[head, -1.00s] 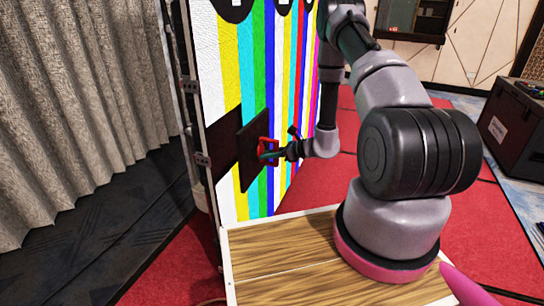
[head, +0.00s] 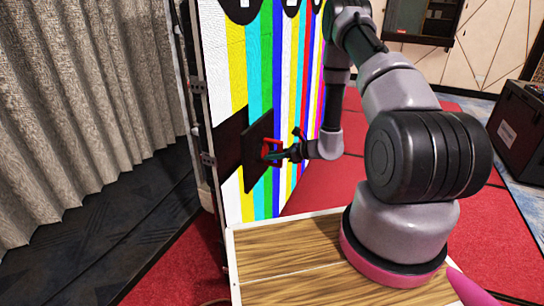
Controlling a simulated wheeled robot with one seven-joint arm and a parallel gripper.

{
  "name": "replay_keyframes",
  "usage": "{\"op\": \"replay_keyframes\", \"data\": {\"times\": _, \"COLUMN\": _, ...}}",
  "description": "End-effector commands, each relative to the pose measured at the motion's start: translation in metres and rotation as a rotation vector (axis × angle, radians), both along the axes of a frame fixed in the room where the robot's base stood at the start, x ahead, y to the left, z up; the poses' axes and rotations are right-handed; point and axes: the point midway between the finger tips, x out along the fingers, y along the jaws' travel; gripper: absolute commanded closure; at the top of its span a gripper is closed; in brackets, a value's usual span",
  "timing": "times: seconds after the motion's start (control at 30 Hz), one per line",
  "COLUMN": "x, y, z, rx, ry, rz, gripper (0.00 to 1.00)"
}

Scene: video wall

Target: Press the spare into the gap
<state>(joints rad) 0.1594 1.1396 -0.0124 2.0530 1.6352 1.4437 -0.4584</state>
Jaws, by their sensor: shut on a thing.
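The spare is a flat dark square panel (head: 256,158) with a red handle on its near side. My gripper (head: 273,153) is shut on the red handle and holds the panel upright, roughly parallel to the wall. The gap is a dark rectangular opening (head: 228,145) in the colour-striped video wall (head: 236,70), near its left edge. The panel overlaps the right part of the gap in the head view and hides it. The panel looks to stand out from the wall; I cannot tell how far.
My arm stands over a wood-topped surface (head: 285,265) at the wall's foot. Grey curtains (head: 90,110) hang on the left. A dark case (head: 520,130) stands on the right.

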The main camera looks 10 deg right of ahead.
Motion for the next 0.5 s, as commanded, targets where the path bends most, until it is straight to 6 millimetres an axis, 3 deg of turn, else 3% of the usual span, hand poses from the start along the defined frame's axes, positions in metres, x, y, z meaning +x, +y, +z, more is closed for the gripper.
{"op": "replay_keyframes", "data": {"times": 0.5, "x": 0.015, "y": 0.021, "z": 0.001, "rx": 0.003, "ry": -0.004, "rz": -0.001, "gripper": 1.0}}
